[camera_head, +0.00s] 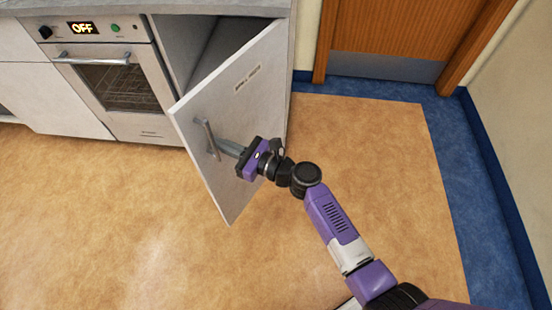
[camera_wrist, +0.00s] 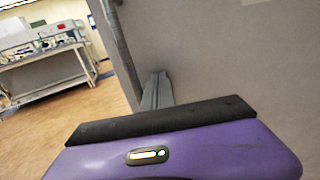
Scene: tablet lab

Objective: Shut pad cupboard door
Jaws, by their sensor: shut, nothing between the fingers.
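The pad cupboard door (camera_head: 245,115) is a light grey panel with a small label. It stands ajar, swung out from the cupboard (camera_head: 213,45), whose dark inside shows behind it. A vertical bar handle (camera_head: 211,139) sits near the door's free edge. My gripper (camera_head: 219,143) is shut, with its fingers at the door's outer face beside the handle; I cannot tell whether they touch it. In the wrist view the closed fingers (camera_wrist: 155,92) point at the grey door (camera_wrist: 215,50), just right of the handle bar (camera_wrist: 122,50).
An oven (camera_head: 110,80) with an "OFF" display stands left of the cupboard under the grey worktop (camera_head: 140,5). A wooden door (camera_head: 410,30) and a wall are at the right. The floor (camera_head: 120,220) in front is clear. A bench (camera_wrist: 45,70) stands far off in the wrist view.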

